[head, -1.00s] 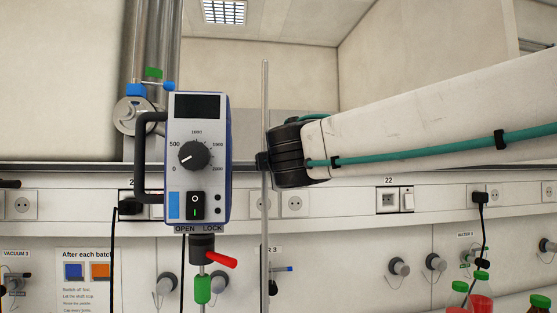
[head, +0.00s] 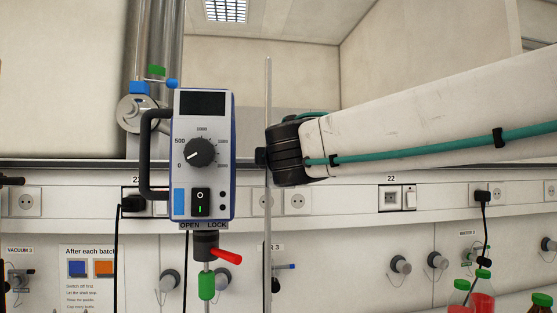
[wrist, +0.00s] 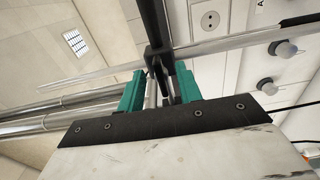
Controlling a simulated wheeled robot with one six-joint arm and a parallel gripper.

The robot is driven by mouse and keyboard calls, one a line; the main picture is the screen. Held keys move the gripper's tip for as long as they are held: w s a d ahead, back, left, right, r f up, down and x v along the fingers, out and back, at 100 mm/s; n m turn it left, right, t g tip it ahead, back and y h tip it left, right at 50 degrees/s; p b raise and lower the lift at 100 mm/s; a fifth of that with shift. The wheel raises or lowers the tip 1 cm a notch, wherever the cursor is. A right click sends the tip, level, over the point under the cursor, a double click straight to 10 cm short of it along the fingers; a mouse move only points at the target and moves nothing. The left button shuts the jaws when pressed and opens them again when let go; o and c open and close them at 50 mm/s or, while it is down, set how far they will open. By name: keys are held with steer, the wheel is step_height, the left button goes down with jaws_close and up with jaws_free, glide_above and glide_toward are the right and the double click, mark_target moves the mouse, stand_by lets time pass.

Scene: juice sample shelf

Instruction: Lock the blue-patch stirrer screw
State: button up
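The stirrer (head: 217,150) is a blue-edged box with a dial, a switch and a blue patch (head: 179,202) at its lower left. Below it, under the OPEN and LOCK labels, a red lever (head: 228,257) points right and slightly down from a black collar (head: 205,243). In the head view my gripper is hidden; my black wrist (head: 288,155) ends beside the upright rod (head: 268,110). In the wrist view the teal fingers of my gripper (wrist: 160,70) stand apart on either side of a black part (wrist: 153,25) near the rod (wrist: 235,40). I cannot tell whether they touch it.
A black handle (head: 147,155) stands out at the stirrer's left. A green shaft piece (head: 207,287) hangs below the collar. Bottles with green caps (head: 462,285) stand at the lower right. A wall panel with sockets (head: 392,198) runs behind.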

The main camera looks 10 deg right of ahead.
steer(key=shift+d, duration=0.4)
steer(key=s, duration=0.7)
steer(key=shift+s, duration=0.4)
steer(key=s+d+f+m+g+h, duration=0.2)
steer(key=s+d+f+m+g, duration=0.15)
steer(key=f, duration=0.35)
steer(key=s+d+f+m+g+h, duration=0.1)
steer(key=s+d+f+m+g, duration=0.2)
steer(key=d+f, duration=0.35)
steer(key=s+d+f+m+g+h, duration=0.2)
steer(key=s+d+f+m+g, duration=0.1)
steer(key=f, duration=0.5)
steer(key=s+d+f+m+g+y, duration=0.2)
steer(key=s+f+m+g, duration=0.1)
steer(key=s+f, duration=0.3)
steer(key=s+d+f+m+g+y, duration=0.2)
steer(key=s+f+m+g, duration=0.2)
steer(key=s+f, duration=0.3)
steer(key=s+m, duration=0.1)
steer(key=s, duration=0.2)
steer(key=shift+f+y, duration=0.25)
steer(key=shift+y, duration=0.05)
